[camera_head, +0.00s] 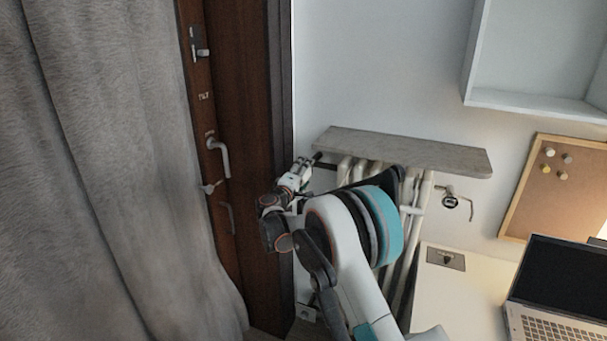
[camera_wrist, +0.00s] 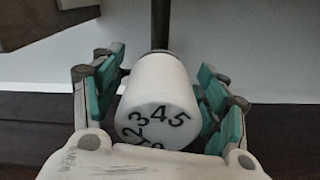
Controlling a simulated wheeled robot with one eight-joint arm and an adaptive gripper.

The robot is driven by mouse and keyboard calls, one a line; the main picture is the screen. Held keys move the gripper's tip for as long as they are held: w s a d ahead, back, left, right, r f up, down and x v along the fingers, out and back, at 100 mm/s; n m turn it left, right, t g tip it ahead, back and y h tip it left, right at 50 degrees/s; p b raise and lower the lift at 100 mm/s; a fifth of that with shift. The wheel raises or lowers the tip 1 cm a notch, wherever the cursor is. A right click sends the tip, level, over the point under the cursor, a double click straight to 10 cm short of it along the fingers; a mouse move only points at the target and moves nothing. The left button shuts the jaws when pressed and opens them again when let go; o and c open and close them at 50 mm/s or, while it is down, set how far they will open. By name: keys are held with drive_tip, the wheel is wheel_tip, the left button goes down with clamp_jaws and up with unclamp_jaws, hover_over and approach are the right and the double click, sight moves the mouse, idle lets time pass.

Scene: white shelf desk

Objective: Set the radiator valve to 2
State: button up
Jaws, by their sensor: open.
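The white radiator valve knob (camera_wrist: 158,88) is in the middle of the wrist view, with its numbered face toward the camera. The digits 2, 3, 4 and 5 show; 4 is near the top, 3 and 2 run down the left side, and the lower face is cut off by my gripper's body. My gripper (camera_wrist: 160,98) is open, with one teal-padded finger on each side of the knob. A narrow gap seems to show at the left; contact at the right is unclear. In the head view my gripper (camera_head: 303,171) is at the radiator's left end, and the knob is hard to make out.
A grey stone shelf (camera_head: 410,150) lies just above the white radiator (camera_head: 420,205). A brown door (camera_head: 235,80) with handles and a grey curtain (camera_head: 100,170) are at the left. A desk (camera_head: 455,300) with a laptop (camera_head: 560,290) is at the right.

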drive_tip(key=v, duration=1.2)
drive_tip(key=shift+d+r, duration=0.1)
